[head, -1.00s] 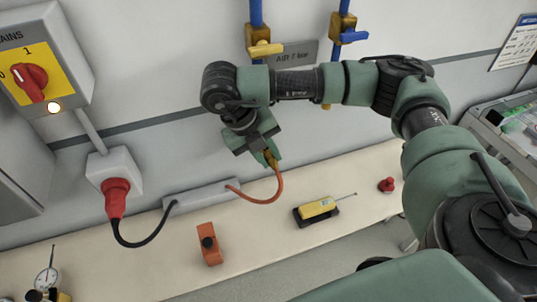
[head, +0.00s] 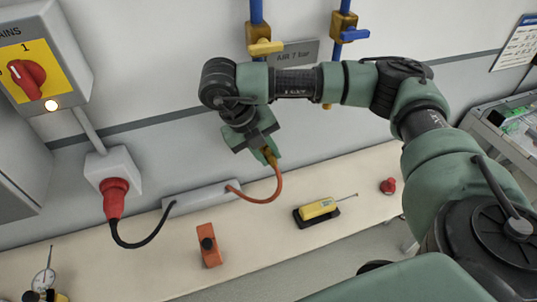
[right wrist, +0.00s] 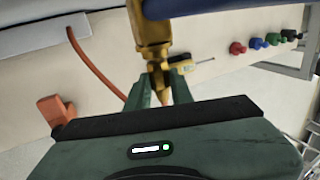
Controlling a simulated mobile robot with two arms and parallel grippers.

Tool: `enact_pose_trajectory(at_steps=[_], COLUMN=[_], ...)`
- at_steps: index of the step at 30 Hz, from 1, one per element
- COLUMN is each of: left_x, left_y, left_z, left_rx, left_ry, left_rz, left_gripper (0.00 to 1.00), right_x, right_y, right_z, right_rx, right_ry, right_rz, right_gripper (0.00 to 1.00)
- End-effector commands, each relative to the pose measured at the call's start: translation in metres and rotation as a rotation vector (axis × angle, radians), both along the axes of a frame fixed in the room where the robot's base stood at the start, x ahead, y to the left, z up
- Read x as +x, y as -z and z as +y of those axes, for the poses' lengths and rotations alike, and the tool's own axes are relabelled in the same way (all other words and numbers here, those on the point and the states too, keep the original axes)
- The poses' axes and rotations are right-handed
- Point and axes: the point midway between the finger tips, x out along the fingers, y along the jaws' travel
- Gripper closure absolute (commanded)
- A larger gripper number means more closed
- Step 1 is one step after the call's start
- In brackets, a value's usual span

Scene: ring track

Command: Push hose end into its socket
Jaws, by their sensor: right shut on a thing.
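My right gripper (head: 270,157) is shut on the brass hose end (right wrist: 159,80) of the orange hose (head: 276,190). In the right wrist view, the hose end lies between the two fingertips (right wrist: 160,88). A brass fitting (right wrist: 150,32) under a blue pipe, apparently the socket, appears just beyond and in line with it. They overlap in this view, so I cannot tell whether they touch or how deep the hose end sits. In the head view my arm hides this spot, below the valve with the yellow handle (head: 266,47). My left gripper is not in view.
The hose runs from a grey box (head: 200,197) on the bench (head: 150,268). An orange block (head: 208,246) and a yellow tool (head: 318,208) lie in front. A red knob (head: 388,186) stands to the right. A second valve with a blue handle (head: 354,35) hangs on the wall.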

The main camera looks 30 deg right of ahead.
Motion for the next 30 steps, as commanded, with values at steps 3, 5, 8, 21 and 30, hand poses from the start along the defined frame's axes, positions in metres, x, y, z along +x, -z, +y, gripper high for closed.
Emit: enact_pose_trajectory(at_steps=[3, 5, 8, 21, 30], left_x=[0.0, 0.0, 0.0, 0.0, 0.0], left_y=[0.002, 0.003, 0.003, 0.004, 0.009], left_z=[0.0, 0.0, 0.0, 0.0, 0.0], left_rx=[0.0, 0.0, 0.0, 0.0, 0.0], left_ry=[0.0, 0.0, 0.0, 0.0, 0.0], left_rz=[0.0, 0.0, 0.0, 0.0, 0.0], left_gripper=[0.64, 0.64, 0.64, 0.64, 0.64], right_x=[0.003, 0.004, 0.005, 0.005, 0.011], right_y=[0.0, 0.0, 0.0, -0.002, -0.045], right_z=[-0.001, -0.001, -0.001, 0.0, 0.017], right_rx=[0.0, 0.0, 0.0, 0.001, -0.001], right_ry=[0.001, 0.0, -0.001, -0.001, -0.003], right_rz=[-0.001, -0.001, -0.001, -0.002, -0.007], right_gripper=[1.0, 1.0, 0.73, 0.53, 0.53])
